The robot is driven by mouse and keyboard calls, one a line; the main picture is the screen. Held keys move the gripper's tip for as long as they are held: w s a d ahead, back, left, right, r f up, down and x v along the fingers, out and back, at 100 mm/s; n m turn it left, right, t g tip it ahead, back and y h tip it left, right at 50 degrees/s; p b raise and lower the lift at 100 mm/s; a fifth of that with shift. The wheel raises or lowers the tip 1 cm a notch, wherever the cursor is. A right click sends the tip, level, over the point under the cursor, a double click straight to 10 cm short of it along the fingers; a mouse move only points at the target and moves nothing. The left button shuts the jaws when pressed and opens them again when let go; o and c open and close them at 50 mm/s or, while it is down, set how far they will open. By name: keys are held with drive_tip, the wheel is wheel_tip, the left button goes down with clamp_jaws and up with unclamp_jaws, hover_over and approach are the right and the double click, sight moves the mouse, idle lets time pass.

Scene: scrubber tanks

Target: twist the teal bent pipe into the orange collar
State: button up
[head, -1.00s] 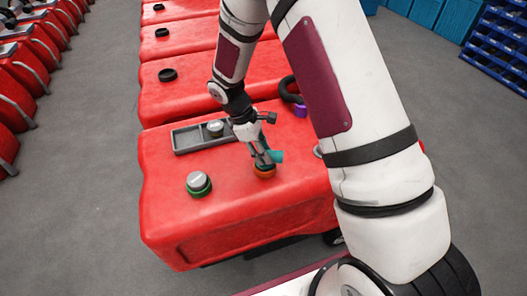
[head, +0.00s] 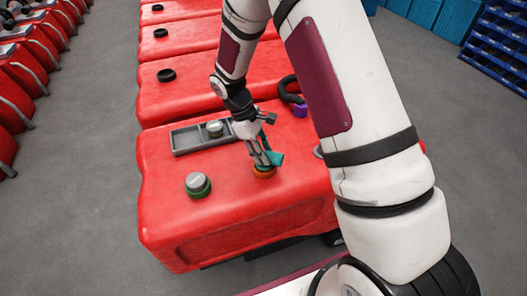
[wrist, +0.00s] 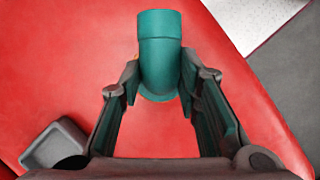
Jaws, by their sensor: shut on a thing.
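The teal bent pipe (head: 276,158) stands at the orange collar (head: 264,173) on top of the near red tank (head: 240,205). In the wrist view the pipe (wrist: 160,50) is between my fingers, its open arm pointing up the picture. My gripper (head: 263,160) points down and is shut on the pipe just above the collar. In the wrist view my gripper (wrist: 160,88) has a finger on each side of it. The pipe's lower end is hidden, so I cannot tell how deep it sits. Only slivers of orange show there.
A green collar with a grey cap (head: 198,185) is left of the pipe. A grey tray (head: 185,142) holding a grey cap (head: 214,128) lies behind. A purple collar (head: 301,111) with a black hose (head: 288,86) is at the back right. More red tanks stand behind.

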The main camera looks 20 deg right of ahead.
drive_tip(key=shift+m, duration=0.5)
drive_tip(key=shift+m+g+y+b, duration=0.3)
drive_tip(key=shift+m, duration=0.4)
drive_tip(key=shift+m+y, duration=0.3)
drive_tip(key=shift+m, duration=0.5)
drive_tip(key=shift+f+b, duration=0.35)
drive_tip(key=shift+f, duration=0.1)
clamp_jaws()
drive_tip(key=o, duration=2.2)
unclamp_jaws()
drive_tip(key=shift+c, duration=0.2)
